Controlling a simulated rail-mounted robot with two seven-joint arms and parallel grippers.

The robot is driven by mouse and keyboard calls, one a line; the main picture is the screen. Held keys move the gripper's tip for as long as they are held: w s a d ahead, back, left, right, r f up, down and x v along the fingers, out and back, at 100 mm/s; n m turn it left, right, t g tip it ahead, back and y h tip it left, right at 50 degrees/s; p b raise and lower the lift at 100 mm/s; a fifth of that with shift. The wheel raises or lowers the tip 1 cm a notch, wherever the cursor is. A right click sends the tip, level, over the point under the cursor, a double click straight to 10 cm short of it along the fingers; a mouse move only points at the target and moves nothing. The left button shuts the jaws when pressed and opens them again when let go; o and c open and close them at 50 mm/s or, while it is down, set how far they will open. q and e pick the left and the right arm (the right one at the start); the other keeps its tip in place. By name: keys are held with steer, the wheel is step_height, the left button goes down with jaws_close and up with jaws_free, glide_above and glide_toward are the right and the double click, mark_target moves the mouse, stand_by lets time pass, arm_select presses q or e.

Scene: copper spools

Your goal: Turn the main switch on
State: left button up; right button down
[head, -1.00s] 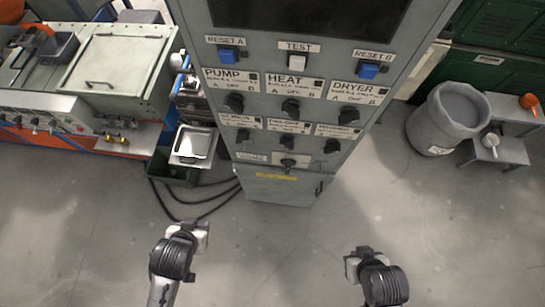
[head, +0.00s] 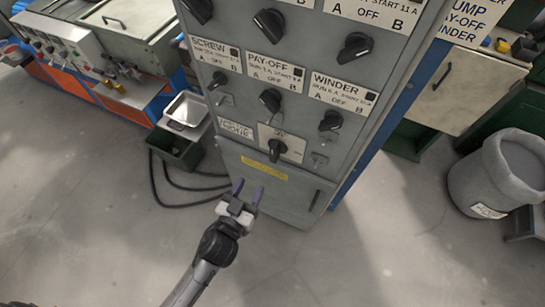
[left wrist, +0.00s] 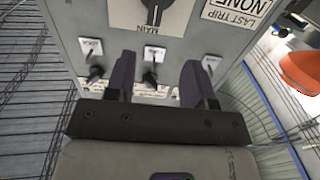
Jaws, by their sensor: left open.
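In the left wrist view, a large dark rotary knob (left wrist: 165,14) is at the top edge, partly cut off, with the word MAIN below it. My left gripper (head: 249,188) is open, its two purple fingers pointing at the lower front of the grey control cabinet (head: 232,160). In the left wrist view the open fingers (left wrist: 158,72) stand below the MAIN knob, with nothing held between them. Small dark switches (left wrist: 95,73) show on the panel beyond them. In the head view no MAIN label is readable. My right gripper is out of view.
The cabinet's front has rows of black knobs (head: 270,99), with labels such as SCREW, PAY-OFF and WINDER. A green bin (head: 175,150) and dark cables lie left of it. A grey barrel (head: 480,175) stands at the right. The floor in front is clear.

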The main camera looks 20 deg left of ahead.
mark_target(272, 152)
arm_select(q)
steer(key=w, duration=0.8)
steer(key=w+d, duration=0.1)
steer(key=w, duration=0.3)
steer(key=shift+d+f, duration=0.1)
steer(key=shift+f, duration=0.1)
steer(key=shift+w+d, duration=0.1)
steer(key=shift+w, duration=0.85)
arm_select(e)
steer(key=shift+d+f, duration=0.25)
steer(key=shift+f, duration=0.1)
arm_select(q)
jaws_close()
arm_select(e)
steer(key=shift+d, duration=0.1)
